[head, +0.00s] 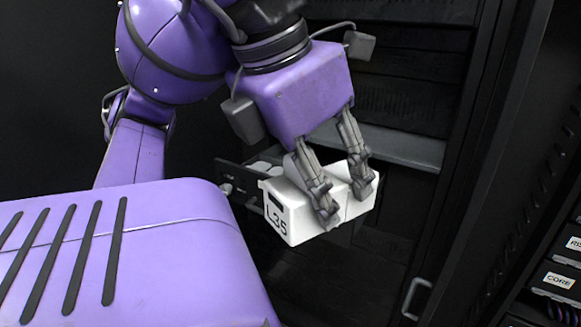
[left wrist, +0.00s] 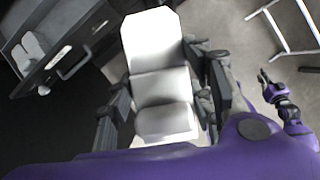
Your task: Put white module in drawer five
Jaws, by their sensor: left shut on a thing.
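The white module (head: 308,213), a box with "L35" printed on its end, is in my left gripper (head: 346,200). The gripper's two grey fingers are shut on it, and it is tilted in the head view. In the left wrist view the module (left wrist: 160,85) lies between the fingers (left wrist: 168,98). A dark drawer (head: 235,180) with a handle and pale things in it is behind the module, partly hidden by it. It also shows at the left of the left wrist view (left wrist: 62,62). No drawer number is readable. In the left wrist view another gripper (left wrist: 266,82) shows small at the right.
A dark rack with a light grey shelf (head: 415,150) stands behind the gripper. A tall black rack post (head: 480,130) is on the right. White units labelled "CORE" (head: 560,282) are at the lower right. A pale metal frame (left wrist: 290,28) stands on the grey floor.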

